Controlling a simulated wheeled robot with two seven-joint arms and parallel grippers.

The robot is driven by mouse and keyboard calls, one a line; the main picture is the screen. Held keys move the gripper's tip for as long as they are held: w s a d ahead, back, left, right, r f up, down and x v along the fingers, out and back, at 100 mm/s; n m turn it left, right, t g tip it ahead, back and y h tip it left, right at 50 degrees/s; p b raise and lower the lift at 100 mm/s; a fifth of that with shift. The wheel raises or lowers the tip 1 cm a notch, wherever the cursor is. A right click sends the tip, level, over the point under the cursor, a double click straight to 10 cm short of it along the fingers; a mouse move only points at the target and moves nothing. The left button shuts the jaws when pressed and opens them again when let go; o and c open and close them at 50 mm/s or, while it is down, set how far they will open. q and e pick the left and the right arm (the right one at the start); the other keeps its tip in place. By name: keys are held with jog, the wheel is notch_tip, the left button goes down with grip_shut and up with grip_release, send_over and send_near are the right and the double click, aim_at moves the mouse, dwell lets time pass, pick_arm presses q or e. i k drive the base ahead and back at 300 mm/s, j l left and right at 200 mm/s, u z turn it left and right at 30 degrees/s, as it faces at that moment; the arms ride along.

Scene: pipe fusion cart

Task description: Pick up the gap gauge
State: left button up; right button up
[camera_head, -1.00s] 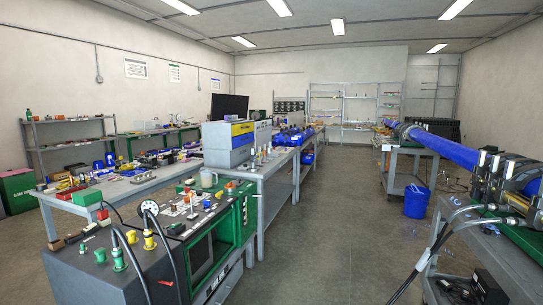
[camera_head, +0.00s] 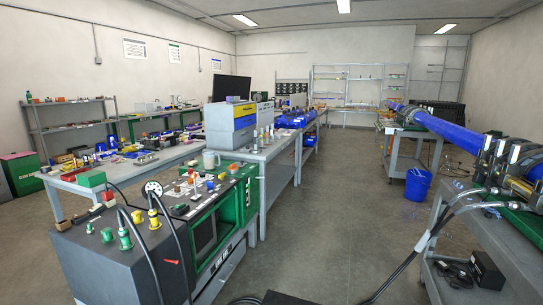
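I cannot make out a gap gauge for certain in the head view. Many small items lie on the benches, too small to tell apart. Neither of my grippers is in view.
A grey-green control cabinet (camera_head: 85,262) with hoses stands front left. Behind it are a cluttered workbench (camera_head: 68,184) and a bench with a grey-yellow machine (camera_head: 228,128). On the right, a cart (camera_head: 500,248) carries a clamped blue pipe (camera_head: 452,133). A blue bucket (camera_head: 418,185) stands on the floor. The middle aisle is clear.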

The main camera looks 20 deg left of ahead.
aim_at(267, 133)
jog(key=i+z, duration=0.15)
jog(key=i, duration=2.4)
jog(key=j, duration=0.1)
